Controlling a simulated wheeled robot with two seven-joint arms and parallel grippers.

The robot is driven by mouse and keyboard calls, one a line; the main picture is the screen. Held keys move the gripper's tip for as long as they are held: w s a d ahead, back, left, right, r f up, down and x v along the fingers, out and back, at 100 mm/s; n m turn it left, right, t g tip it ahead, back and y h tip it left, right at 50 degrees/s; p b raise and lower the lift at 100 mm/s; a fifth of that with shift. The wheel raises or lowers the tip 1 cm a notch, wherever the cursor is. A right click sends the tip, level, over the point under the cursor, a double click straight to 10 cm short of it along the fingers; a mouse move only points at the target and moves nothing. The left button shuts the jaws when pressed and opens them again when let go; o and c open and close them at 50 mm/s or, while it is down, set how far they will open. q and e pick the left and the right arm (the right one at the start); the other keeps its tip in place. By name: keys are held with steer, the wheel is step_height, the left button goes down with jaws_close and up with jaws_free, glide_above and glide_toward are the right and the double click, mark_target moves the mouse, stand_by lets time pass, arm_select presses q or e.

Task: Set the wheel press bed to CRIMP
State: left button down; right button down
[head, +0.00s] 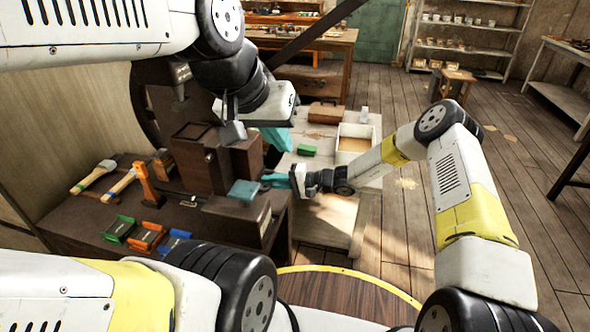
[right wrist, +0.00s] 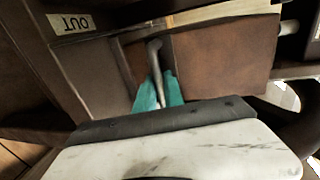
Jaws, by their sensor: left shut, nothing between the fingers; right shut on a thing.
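The dark brown press (head: 205,160) stands on the bench at the left. A dark curved rim, perhaps its handwheel, shows behind it, mostly hidden by my left arm. My left gripper (head: 277,139), with teal fingers, is shut and empty above the bench, right of the press. My right gripper (head: 272,181) is low at the press's right side. In the right wrist view its teal fingers (right wrist: 158,95) are closed on a grey bent handle (right wrist: 155,60) on a brown face. A label reading OUT (right wrist: 72,23) is beside it, upside down. No CRIMP mark is legible.
A teal block (head: 243,192) sits on a brown box by my right gripper. An orange upright piece (head: 147,184), hammers and green, orange and blue trays (head: 148,237) lie at left. A white bin (head: 357,133) and a green block (head: 306,150) are on the pale table behind.

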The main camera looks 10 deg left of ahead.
steer(key=shift+x, duration=0.9)
steer(key=shift+r, duration=0.2)
steer(key=c, duration=1.5)
jaws_free()
steer(key=shift+a, duration=0.2)
steer(key=shift+o, duration=0.2)
steer(key=shift+d, duration=0.1)
steer(key=shift+d, duration=0.4)
steer(key=v, duration=0.7)
steer(key=shift+r, duration=0.1)
